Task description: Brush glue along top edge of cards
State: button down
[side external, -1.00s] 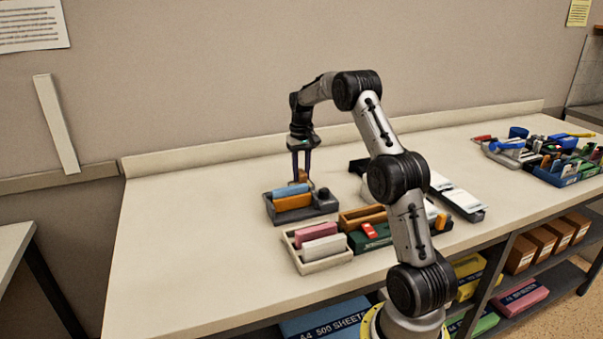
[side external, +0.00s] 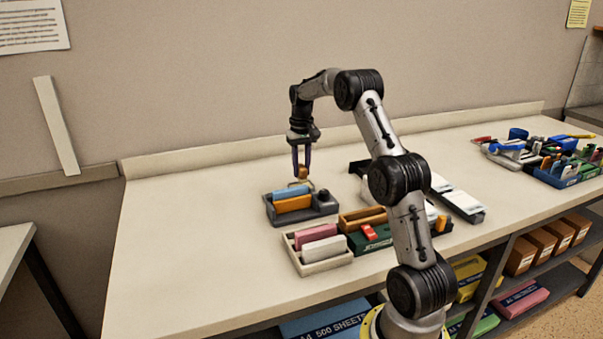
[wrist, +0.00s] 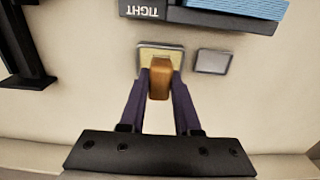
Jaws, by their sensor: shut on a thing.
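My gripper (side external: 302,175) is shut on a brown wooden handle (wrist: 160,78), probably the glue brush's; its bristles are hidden. It hangs over the far side of a grey tray holding blue and orange blocks. In the wrist view the handle is in front of a small square dish (wrist: 175,54) with a pale yellow inside, possibly the glue. A flat grey square (wrist: 213,62) lies beside the dish. White cards (side external: 462,200) lie in a dark holder right of my arm; more white pieces are partly hidden behind the arm.
The grey tray (side external: 273,218) stands below my gripper. A cream tray (side external: 325,263) with pink and white blocks and a green box (side external: 363,244) are nearer the front. A blue crate (side external: 565,180) of stationery is far right. The table's left part is clear.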

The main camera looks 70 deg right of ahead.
aim_at(301, 166)
jog(key=shift+r, duration=2.3)
